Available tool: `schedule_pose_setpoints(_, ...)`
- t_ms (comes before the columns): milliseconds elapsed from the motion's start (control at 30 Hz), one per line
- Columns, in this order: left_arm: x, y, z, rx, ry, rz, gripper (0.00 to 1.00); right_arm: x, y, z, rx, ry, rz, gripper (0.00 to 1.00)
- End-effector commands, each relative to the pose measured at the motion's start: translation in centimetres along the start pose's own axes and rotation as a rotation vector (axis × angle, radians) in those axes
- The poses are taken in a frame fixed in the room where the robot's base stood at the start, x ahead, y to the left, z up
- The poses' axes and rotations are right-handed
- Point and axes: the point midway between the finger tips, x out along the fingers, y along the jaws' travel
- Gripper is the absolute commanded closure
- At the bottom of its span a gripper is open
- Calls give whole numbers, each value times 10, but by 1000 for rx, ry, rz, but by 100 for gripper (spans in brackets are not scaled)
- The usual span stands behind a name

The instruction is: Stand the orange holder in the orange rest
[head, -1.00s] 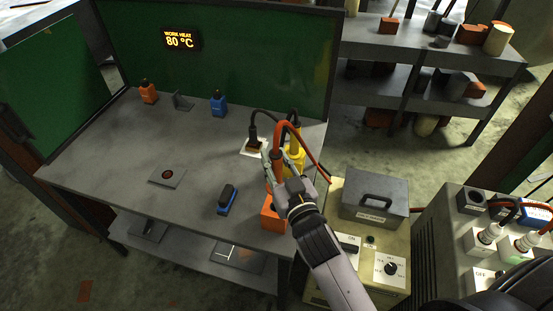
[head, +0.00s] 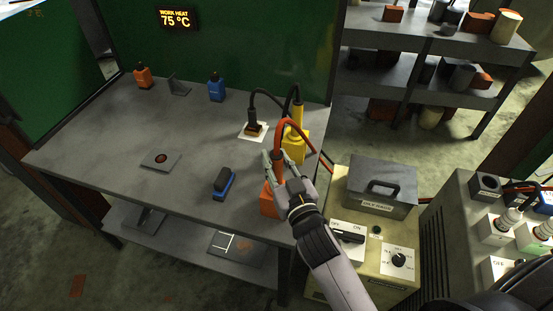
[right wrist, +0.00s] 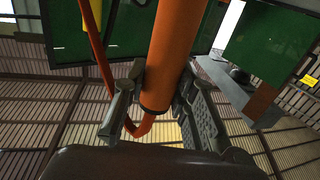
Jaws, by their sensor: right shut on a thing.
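The orange holder (head: 278,157) is a cylinder with an orange cable looping from its top, at the near right of the table in the head view. My right gripper (head: 273,166) is shut on it. In the right wrist view the holder (right wrist: 172,55) runs between the two fingers (right wrist: 160,105). The orange rest (head: 268,201) is a block at the table's right front edge, just below the gripper. The gripper hides the holder's lower end, so I cannot tell whether it sits in the rest. My left gripper is out of view.
A yellow rest (head: 295,148) and a black tool on a white pad (head: 254,131) stand just behind. A blue block with a black top (head: 224,184) lies to the left. A control box (head: 380,190) stands at right. The table's left middle is mostly clear.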

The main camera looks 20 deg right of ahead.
Motion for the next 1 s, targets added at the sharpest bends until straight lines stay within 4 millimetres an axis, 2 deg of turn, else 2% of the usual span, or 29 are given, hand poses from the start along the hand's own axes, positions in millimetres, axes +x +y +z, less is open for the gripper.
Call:
schedule_pose_setpoints(200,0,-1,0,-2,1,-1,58,0,0,-1,0,3,0,100)
schedule_pose_setpoints(233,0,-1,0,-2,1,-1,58,0,0,-1,0,3,0,74)
schedule_pose_setpoints(567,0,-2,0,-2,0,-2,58,0,0,0,0,1,0,52)
schedule_pose_setpoints(867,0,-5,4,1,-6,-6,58,-1,0,2,0,-4,1,51)
schedule_pose_setpoints(1000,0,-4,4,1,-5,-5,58,-11,0,2,1,-4,1,51)
